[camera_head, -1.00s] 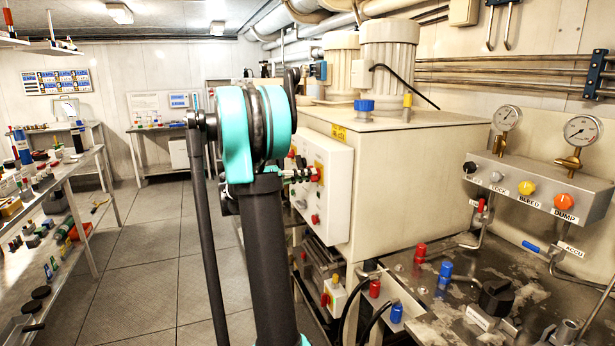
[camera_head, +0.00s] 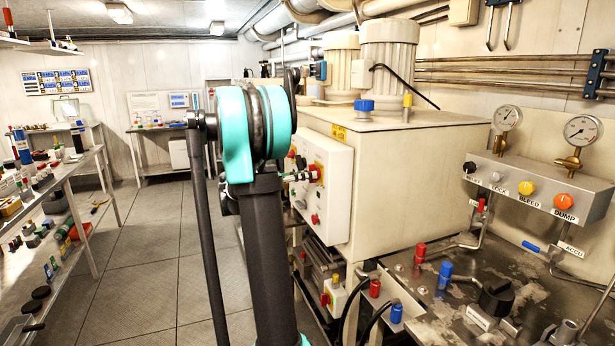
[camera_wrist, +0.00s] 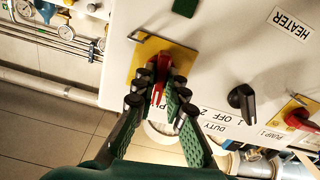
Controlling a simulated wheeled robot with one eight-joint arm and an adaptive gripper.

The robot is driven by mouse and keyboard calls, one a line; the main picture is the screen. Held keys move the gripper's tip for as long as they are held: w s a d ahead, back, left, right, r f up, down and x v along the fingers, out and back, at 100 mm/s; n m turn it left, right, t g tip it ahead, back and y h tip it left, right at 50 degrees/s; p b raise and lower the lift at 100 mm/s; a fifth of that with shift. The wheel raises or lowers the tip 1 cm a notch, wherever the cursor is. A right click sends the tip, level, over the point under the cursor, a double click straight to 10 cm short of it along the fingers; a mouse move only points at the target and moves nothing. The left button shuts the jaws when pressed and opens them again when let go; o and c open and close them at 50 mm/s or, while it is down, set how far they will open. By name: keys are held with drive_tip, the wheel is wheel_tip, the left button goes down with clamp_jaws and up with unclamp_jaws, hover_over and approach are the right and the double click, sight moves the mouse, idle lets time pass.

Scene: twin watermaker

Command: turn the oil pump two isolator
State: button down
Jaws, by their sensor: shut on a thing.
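In the wrist view, a red isolator handle (camera_wrist: 163,65) stands on a yellow plate (camera_wrist: 146,52) on a white panel. My gripper (camera_wrist: 157,90) is shut on this handle, with a finger on each side of it. The handle points toward the gripper. The label by it is mostly hidden behind the fingers, so I cannot read it in full. A second red isolator (camera_wrist: 298,118) on a yellow plate sits at the right, by a label reading PUMP 1. In the head view, my arm partly hides the white control box (camera_head: 338,190).
A black selector knob (camera_wrist: 241,98) is on the panel between the two isolators, near DUTY and HEATER labels. In the head view, a bench with valves and gauges (camera_head: 582,129) is at the right. Loaded shelves (camera_head: 60,180) stand at the left, with clear floor between.

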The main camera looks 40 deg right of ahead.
drive_tip(key=shift+m, duration=0.6)
drive_tip(key=c, duration=1.6)
unclamp_jaws()
drive_tip(key=shift+o, duration=0.2)
drive_tip(key=shift+a, duration=0.1)
drive_tip(key=v, duration=1.1)
drive_tip(key=shift+a, duration=0.4)
drive_tip(key=shift+f, duration=0.1)
